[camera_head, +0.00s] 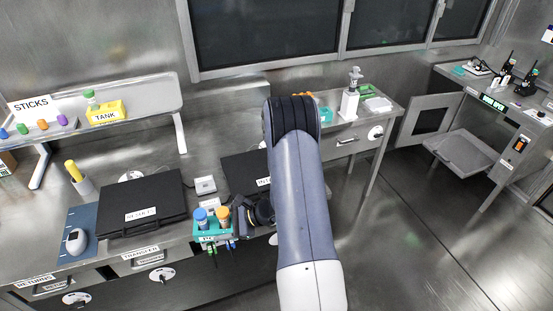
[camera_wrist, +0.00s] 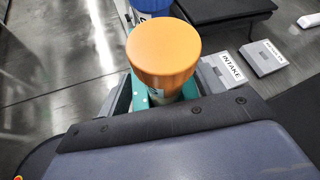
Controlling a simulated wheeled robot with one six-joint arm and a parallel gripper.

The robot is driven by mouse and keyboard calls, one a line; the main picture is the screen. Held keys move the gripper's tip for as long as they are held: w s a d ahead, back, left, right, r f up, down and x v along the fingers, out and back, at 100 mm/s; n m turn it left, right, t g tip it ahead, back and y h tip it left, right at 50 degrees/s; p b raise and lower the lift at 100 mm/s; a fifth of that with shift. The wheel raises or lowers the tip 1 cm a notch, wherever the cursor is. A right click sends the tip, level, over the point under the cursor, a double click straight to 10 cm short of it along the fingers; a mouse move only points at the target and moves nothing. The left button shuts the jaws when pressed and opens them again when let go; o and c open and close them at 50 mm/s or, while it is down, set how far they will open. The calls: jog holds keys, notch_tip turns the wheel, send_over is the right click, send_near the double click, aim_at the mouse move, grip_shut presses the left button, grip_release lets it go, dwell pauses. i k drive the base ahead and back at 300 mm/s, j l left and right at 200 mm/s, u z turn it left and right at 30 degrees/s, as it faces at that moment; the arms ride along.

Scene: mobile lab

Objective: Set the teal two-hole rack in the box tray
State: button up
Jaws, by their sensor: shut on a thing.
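The teal two-hole rack (camera_head: 212,236) is in my gripper (camera_head: 234,226), near the front edge of the steel bench. It holds a blue-capped tube (camera_head: 200,216) and an orange-capped tube (camera_head: 223,214), both upright. In the wrist view, the orange cap (camera_wrist: 163,55) hides most of the rack, with teal parts (camera_wrist: 140,97) showing beneath it. The blue cap (camera_wrist: 150,6) is behind. The fingertips are mostly hidden. No tray is labelled as the box tray; a flat grey tray (camera_head: 462,150) stands out at right beside an open door.
A black case (camera_head: 142,205) and a partly hidden black case (camera_head: 240,172) lie on the bench. Small grey label blocks (camera_head: 205,185) stand near the rack. A pump bottle (camera_head: 349,104) stands farther right. Open floor (camera_head: 400,235) lies right of my arm.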

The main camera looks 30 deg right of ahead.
aim_at(444, 151)
jog(key=k+z, duration=0.1)
jog(key=k, duration=0.55)
jog(key=l+z, duration=0.15)
jog(key=z, duration=2.35)
jog(key=i+j+z, duration=0.1)
jog(key=i+j, duration=0.25)
jog(key=i, duration=0.25)
jog(key=i+j+z, duration=0.15)
jog(key=i+j, duration=0.2)
jog(key=i, duration=0.25)
jog(key=i+j, duration=0.1)
jog(key=i, duration=0.4)
jog(key=i+j, duration=0.15)
jog(key=i, duration=1.55)
jog(key=i+u, duration=0.2)
jog(key=i, duration=0.25)
jog(key=i+l+u, duration=0.2)
jog(key=i, duration=0.25)
jog(key=u, duration=1.3)
